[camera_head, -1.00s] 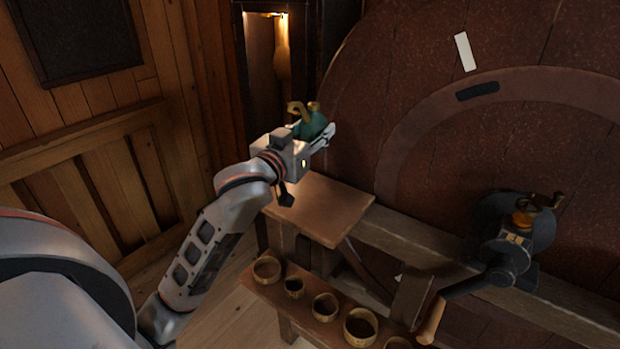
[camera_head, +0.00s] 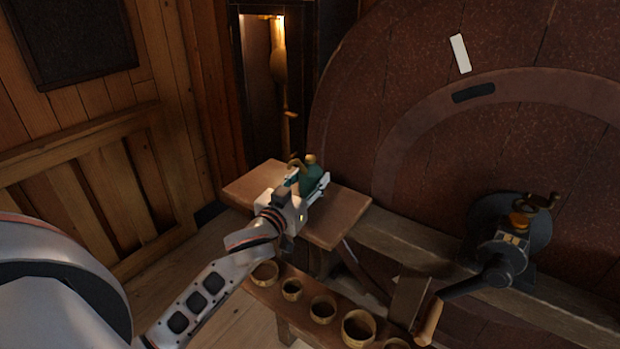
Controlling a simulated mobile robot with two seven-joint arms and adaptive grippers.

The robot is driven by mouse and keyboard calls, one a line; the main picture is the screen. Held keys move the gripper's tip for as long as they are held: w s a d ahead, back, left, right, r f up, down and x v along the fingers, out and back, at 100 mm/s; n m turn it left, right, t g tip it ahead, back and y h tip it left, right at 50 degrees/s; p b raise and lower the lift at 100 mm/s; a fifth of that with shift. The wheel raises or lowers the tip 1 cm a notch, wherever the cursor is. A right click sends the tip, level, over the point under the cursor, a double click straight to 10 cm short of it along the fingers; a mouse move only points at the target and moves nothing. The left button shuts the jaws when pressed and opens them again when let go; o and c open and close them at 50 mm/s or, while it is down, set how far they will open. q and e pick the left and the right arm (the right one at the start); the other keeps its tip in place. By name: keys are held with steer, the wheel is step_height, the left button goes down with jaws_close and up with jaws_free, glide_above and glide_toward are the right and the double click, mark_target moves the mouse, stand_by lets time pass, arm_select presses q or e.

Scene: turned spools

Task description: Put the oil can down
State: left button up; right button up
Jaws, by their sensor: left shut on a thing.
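The oil can (camera_head: 311,175) is dark green with brass-coloured parts on top. It is in my left gripper (camera_head: 313,188), which is shut on it. The gripper and can are over the small wooden table (camera_head: 345,212), near its middle in the picture. I cannot tell whether the can's base touches the table top; the gripper hides its lower part. My right gripper is not in view.
Several round wooden bowls (camera_head: 357,328) stand on a low bench in front of the table. A dark crank-handled device (camera_head: 505,250) is at the right on a beam. A large reddish round wall (camera_head: 420,60) rises behind. The table top is bare around the can.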

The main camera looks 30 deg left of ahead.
arm_select(q)
steer(key=shift+f, duration=0.1)
steer(key=o, duration=1.1)
